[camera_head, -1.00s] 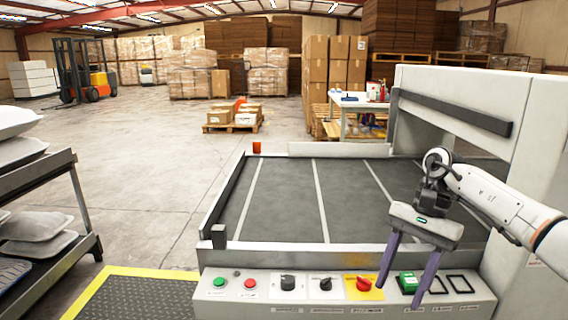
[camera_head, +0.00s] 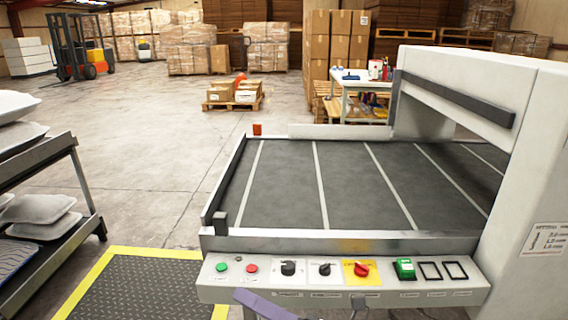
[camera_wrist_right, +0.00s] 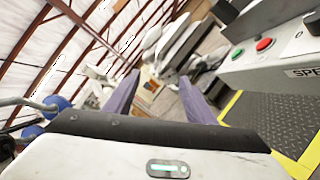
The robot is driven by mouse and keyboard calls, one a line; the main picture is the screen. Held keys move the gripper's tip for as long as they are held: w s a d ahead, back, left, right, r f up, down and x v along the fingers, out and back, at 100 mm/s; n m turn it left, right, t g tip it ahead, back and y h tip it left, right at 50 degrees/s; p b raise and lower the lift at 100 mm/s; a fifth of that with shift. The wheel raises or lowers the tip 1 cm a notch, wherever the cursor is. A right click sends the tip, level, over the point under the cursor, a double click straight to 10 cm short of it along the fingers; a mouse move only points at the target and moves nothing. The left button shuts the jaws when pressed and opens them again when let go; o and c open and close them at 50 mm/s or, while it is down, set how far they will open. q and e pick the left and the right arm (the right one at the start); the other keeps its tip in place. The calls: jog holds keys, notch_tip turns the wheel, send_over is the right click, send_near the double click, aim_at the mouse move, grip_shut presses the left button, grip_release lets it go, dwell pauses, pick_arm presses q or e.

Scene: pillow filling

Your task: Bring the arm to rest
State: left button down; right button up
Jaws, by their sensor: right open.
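My right gripper (camera_head: 262,302) shows only in part at the bottom edge of the head view, where a purple finger lies just below the front control panel (camera_head: 300,272) of the machine. The rest of that arm is hidden below the picture. In the right wrist view both purple fingers of the gripper (camera_wrist_right: 159,82) stand apart with nothing held between them. The wrist view is strongly tilted and shows the control panel and its buttons at the upper right. My left gripper is not in view.
The dark conveyor belt (camera_head: 280,190) is bare. A rack (camera_head: 70,190) with white pillows stands at the left. A black mat (camera_head: 140,285) with a yellow border lies on the floor before the machine.

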jog(key=s+d+f+m+t+h+p, duration=0.1)
jog(key=s+d+f+m+t+h, duration=0.15)
jog(key=d+f+m+h, duration=0.7)
jog(key=s+d+f+m+t+h+p, duration=0.1)
jog(key=s+d+f+m+t+h, duration=0.2)
jog(key=m, duration=1.2)
jog(key=s+d+f+m+g+h, duration=0.1)
jog(key=s+d+f+m+g, duration=0.1)
jog(key=s+d+f+m, duration=0.2)
jog(key=s+d+f+m+g+h+p, duration=0.1)
jog(key=s+d+f+m+g+h, duration=0.1)
jog(key=s, duration=0.8)
notch_tip(320, 180, down, 3)
jog(key=d+m+g, duration=0.1)
jog(key=d+m, duration=0.1)
jog(key=m, duration=0.2)
jog(key=shift+s+d, duration=0.2)
jog(key=shift+d, duration=0.15)
jog(key=shift+s+f+h, duration=0.15)
jog(key=shift+s+h, duration=0.1)
jog(key=shift+c, duration=0.3)
